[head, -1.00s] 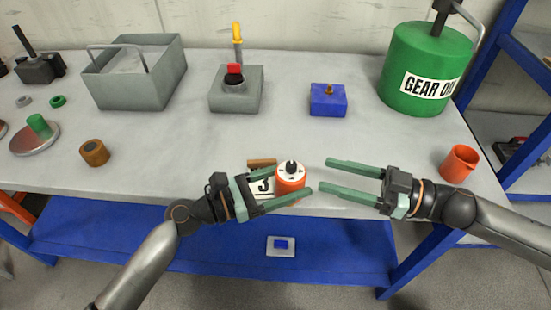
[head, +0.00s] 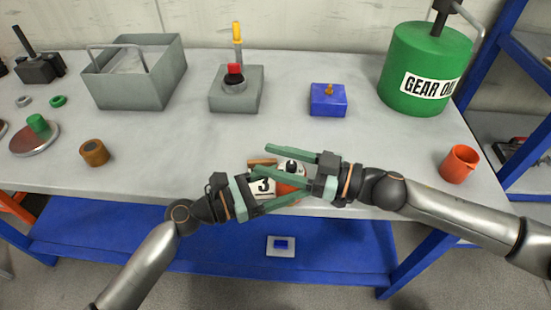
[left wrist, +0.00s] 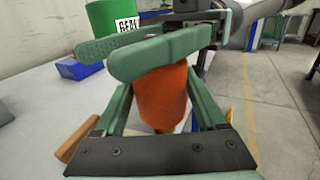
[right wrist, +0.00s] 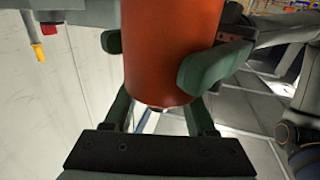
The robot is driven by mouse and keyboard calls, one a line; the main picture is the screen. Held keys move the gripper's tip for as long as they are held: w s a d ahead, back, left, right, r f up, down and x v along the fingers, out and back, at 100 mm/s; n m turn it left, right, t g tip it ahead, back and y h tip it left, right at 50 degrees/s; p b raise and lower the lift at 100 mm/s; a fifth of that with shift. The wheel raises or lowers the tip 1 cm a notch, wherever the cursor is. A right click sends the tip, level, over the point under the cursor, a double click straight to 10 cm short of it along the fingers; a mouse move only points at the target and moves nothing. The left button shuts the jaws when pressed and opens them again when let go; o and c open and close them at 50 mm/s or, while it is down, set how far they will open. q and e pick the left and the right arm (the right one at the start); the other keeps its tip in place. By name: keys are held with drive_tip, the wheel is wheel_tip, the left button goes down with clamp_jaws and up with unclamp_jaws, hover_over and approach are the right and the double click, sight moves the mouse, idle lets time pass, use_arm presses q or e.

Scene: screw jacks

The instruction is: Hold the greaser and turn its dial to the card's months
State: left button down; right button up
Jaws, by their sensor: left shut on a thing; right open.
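The greaser (head: 288,186) is an orange-red cylinder with a white dial on top, near the table's front edge. My left gripper (head: 296,187) is shut on its body, which also shows between the fingers in the left wrist view (left wrist: 162,100). My right gripper (head: 265,158) is open, its fingers reaching over the greaser at the height of its top, one on the far side and one nearer. These fingers cover most of the dial, so its setting cannot be read. The white card (head: 263,187) reads 3 and stands just left of the greaser, partly covered by my left gripper.
A brown block (head: 262,161) lies behind the card. A blue box (head: 328,101), a grey block with a red part (head: 250,100), a grey bin (head: 125,92) and a green gear oil drum (head: 410,65) stand farther back. An orange cup (head: 460,164) stands at right.

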clamp_jaws()
idle(0.4)
